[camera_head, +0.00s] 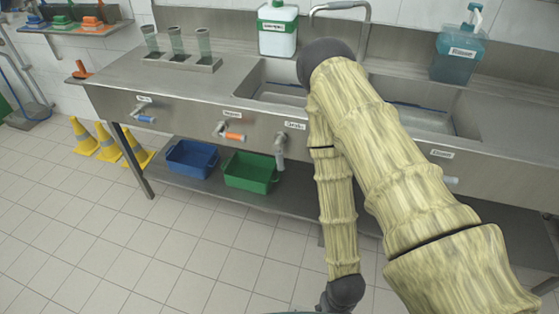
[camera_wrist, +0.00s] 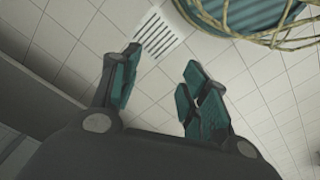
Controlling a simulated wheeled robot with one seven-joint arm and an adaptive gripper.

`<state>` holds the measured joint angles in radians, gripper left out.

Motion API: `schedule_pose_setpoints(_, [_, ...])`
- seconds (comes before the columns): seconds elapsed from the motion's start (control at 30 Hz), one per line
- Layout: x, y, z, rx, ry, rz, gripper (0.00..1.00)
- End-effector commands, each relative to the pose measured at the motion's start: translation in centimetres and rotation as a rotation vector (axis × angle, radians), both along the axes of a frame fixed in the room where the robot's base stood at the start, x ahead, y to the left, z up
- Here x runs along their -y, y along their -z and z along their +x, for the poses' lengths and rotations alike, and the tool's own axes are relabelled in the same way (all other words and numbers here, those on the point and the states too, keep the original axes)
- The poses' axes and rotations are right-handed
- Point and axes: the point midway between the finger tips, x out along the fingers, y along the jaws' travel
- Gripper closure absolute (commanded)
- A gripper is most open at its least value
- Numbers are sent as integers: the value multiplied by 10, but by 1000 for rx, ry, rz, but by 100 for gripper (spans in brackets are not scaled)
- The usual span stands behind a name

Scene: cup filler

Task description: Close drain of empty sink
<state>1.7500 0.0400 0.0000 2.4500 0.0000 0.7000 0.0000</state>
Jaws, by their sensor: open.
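A steel sink counter runs across the camera_head view with a left basin (camera_head: 277,93) and a right basin (camera_head: 428,121). My arm hides part of both, and I cannot tell which holds water. A small light fitting (camera_head: 451,180) shows right of my arm. My gripper (camera_wrist: 163,82) is open and empty over the floor in the wrist view, apart from any valve. It cannot be made out in the camera_head view.
A blue crate (camera_head: 192,159) and a green crate (camera_head: 251,171) stand on the lower shelf. Yellow cones (camera_head: 108,141) stand at left. Bottles (camera_head: 278,28) (camera_head: 458,48) stand behind the basins.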

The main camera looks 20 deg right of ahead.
Motion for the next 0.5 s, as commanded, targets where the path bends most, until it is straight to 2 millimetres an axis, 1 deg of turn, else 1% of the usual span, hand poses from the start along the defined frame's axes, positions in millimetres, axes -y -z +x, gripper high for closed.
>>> schedule_pose_setpoints(0.43, [0, 0, 0, 0, 0, 0, 55])
schedule_pose_setpoints(0.5, [0, 3, 4, 11, -2, 2, 55])
